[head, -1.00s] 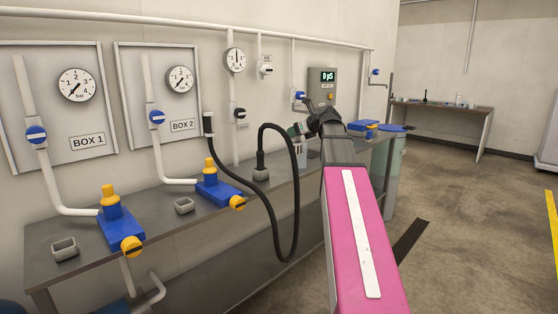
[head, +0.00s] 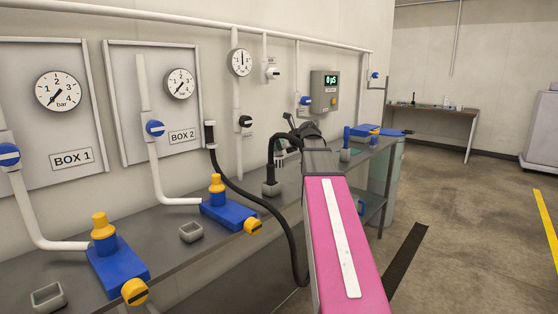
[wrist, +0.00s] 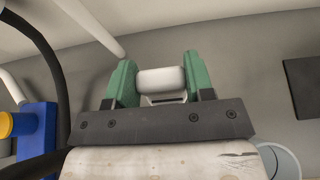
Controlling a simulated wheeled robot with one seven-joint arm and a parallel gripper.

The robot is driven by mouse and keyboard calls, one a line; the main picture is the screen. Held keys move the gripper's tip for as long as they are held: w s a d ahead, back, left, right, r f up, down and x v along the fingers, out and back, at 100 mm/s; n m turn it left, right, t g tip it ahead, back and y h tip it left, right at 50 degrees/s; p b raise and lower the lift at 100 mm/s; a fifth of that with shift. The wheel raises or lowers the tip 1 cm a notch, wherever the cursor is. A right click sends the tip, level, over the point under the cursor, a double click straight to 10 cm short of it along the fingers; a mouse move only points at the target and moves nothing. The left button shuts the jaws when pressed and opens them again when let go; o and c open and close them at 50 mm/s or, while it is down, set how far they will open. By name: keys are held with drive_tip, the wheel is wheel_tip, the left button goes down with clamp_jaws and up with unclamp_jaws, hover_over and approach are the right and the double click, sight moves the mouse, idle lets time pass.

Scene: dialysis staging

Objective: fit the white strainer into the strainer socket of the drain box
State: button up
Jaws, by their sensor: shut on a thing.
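My gripper (wrist: 160,82) has green fingers and is shut on the white strainer (wrist: 161,78), a short white cylinder held between the fingertips in the wrist view. In the head view my gripper (head: 282,150) is small, beyond my pink arm and over the back of the bench; the strainer is hard to make out there. I cannot tell which is the drain box, and no strainer socket is clearly visible.
A black hose (head: 240,182) loops from the wall past the bench front and partly behind my arm. Small grey cups (head: 191,232) stand on the steel bench (head: 165,235). Pipes and gauges line the wall. The floor at right is open. A blue box edge shows left in the wrist view (wrist: 38,125).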

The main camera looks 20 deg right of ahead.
sight(280, 156)
drive_tip(key=shift+f, duration=2.6)
drive_tip(key=o, duration=1.2)
drive_tip(key=shift+f, duration=0.1)
